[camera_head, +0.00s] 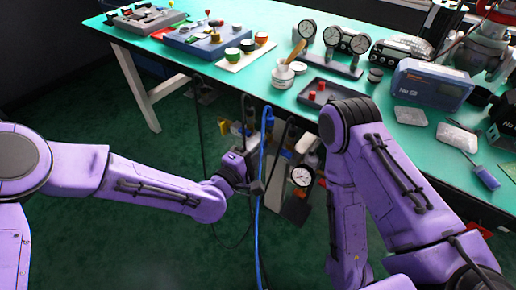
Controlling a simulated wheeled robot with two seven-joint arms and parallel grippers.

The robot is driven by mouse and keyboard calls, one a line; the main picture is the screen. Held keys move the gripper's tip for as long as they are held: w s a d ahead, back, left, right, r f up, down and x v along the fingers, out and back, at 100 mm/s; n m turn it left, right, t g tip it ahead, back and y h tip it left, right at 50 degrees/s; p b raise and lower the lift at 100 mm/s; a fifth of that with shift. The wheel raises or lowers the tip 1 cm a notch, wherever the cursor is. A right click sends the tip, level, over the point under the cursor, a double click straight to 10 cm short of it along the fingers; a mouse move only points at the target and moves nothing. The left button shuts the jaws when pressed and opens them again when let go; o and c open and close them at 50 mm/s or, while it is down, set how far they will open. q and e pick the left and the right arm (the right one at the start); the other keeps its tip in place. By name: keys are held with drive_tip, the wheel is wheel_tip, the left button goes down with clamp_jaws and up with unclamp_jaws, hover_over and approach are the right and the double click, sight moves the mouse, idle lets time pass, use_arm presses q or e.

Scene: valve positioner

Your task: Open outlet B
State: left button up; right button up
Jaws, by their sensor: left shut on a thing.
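A valve assembly (300,150) with grey blocks, hoses and small coloured parts sits below the front edge of the table, and a round white gauge (302,176) is at its lower right. No label for outlet B is readable from here. My left gripper (252,172) reaches in from the left to the assembly's left part. It is shut on a small dark part there, which the fingers mostly hide. A blue hose (259,205) hangs down right beside the fingers. My right arm stands at the right in front of the table; its gripper does not show.
The green table (290,18) holds gauges on a stand (338,45), a dark tray (335,92) with red parts, a blue-grey meter box (432,84) and coloured knobs at the back left. Dark cables hang below its edge. The floor at lower left is clear.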

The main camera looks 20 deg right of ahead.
use_arm(q)
drive_tip(key=shift+s+f+m, duration=0.1)
drive_tip(key=shift+m, duration=1)
drive_tip(key=o, duration=1.1)
drive_tip(key=shift+c, duration=0.2)
drive_tip(key=v, duration=1)
drive_tip(key=shift+s+a, duration=0.2)
drive_tip(key=shift+a, duration=0.05)
